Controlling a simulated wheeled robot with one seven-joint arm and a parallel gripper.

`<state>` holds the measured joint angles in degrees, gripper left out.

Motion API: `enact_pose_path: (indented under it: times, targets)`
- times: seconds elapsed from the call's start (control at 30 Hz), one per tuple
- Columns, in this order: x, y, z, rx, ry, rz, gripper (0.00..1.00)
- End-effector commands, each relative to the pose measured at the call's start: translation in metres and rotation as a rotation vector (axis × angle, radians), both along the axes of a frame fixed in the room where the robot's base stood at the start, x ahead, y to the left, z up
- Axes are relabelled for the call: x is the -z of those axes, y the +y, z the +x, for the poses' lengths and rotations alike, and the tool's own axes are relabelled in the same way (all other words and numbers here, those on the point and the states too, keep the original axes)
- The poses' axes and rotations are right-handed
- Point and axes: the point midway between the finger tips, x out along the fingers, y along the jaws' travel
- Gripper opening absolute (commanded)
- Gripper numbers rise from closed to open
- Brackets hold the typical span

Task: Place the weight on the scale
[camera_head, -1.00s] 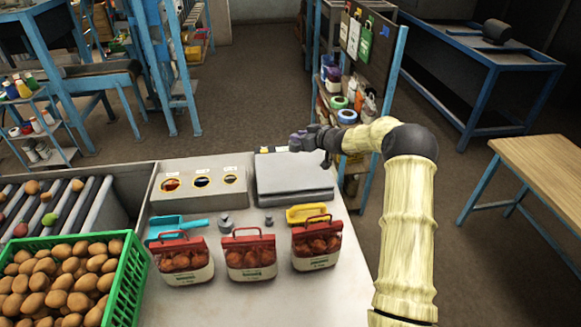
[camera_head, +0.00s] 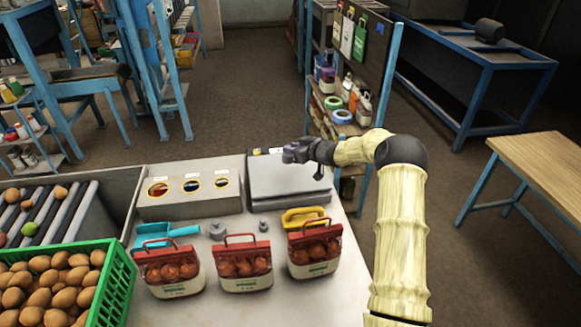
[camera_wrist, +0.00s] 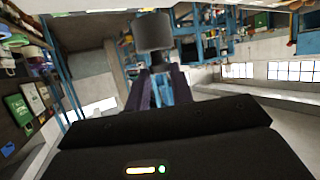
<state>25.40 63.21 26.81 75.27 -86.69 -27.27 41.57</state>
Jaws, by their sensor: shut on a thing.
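My gripper (camera_head: 292,152) is shut on a grey cylindrical weight (camera_wrist: 153,32), which shows clearly beyond the fingers in the wrist view. In the head view the gripper is over the far part of the scale (camera_head: 290,182), a grey box with a flat top plate. The held weight is hard to make out there, and I cannot tell its height above the plate. The plate's visible part is bare. Two other small grey weights, a larger one (camera_head: 217,230) and a smaller one (camera_head: 263,225), stand on the table in front.
Three red-topped packs (camera_head: 243,266) stand along the table's front. A yellow scoop (camera_head: 304,217), a blue scoop (camera_head: 163,233) and a box with three round holes (camera_head: 190,188) are around the scale. A green crate (camera_head: 118,285) is at the left. A shelf rack (camera_head: 345,95) stands behind.

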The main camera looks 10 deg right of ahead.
Motion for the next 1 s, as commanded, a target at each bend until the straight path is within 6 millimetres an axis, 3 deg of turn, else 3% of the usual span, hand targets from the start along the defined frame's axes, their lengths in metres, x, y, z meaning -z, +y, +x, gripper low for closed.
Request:
enact_pose_path:
  times: [0.17, 0.57, 1.0]
  targets:
    - [0.024, 0.0, 0.001, 0.001, -0.001, 0.003, 0.0]
    - [0.031, 0.002, 0.001, -0.002, -0.003, 0.0, 0.0]
    - [0.071, 0.001, 0.001, 0.0, -0.002, 0.002, 0.0]
